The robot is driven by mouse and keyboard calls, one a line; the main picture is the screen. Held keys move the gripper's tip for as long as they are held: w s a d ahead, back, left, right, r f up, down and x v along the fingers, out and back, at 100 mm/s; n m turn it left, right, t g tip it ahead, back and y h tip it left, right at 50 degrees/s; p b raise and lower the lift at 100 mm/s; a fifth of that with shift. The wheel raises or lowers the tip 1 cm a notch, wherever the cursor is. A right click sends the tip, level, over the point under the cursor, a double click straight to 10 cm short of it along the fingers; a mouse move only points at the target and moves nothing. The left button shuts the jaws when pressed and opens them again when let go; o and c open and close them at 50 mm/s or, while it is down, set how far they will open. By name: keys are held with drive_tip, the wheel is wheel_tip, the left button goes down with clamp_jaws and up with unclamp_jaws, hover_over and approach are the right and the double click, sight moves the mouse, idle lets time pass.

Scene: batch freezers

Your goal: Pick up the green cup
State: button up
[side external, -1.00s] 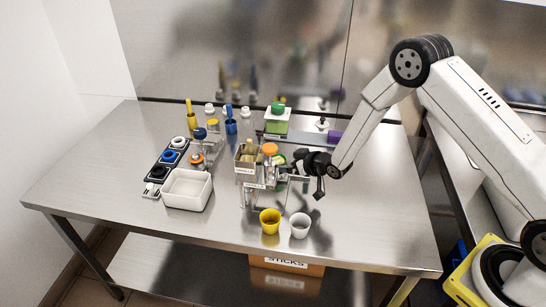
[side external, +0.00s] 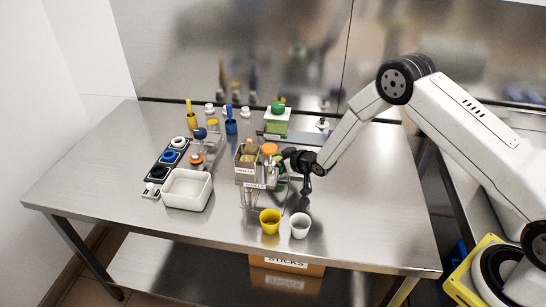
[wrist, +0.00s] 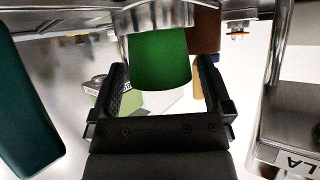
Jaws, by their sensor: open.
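The green cup (wrist: 160,58) shows in the wrist view at the top centre, between the tips of my open gripper's two fingers, with a gap on each side. It appears to hang from a metal holder at the top of the picture. In the side view my gripper (side external: 288,160) is at the right side of the metal rack (side external: 248,186), level with its upper part. There the cup is mostly hidden by the gripper and rack; only a little green shows. I cannot tell whether the fingers touch it.
A yellow cup (side external: 270,222) and a white cup (side external: 300,226) stand in front of the rack. A white bin (side external: 187,190) stands to the left. Bottles and a green-lidded container (side external: 277,122) stand behind. The table's right side is clear.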

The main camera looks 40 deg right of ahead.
idle(0.4)
drive_tip(key=c, duration=1.2)
drive_tip(key=shift+c, duration=0.2)
drive_tip(key=shift+r, duration=0.2)
drive_tip(key=shift+r, duration=0.85)
drive_tip(key=s+r, duration=0.1)
drive_tip(key=r, duration=0.1)
drive_tip(key=s+r, duration=0.3)
drive_tip(key=r, duration=0.1)
drive_tip(key=shift+s+d+r, duration=0.1)
drive_tip(key=shift+s+r, duration=0.25)
drive_tip(key=shift+r, duration=0.05)
drive_tip(key=v, duration=0.3)
drive_tip(key=a+v, duration=0.1)
drive_tip(key=v, duration=0.6)
drive_tip(key=shift+s+a+f, duration=0.15)
drive_tip(key=shift+s+f, duration=0.2)
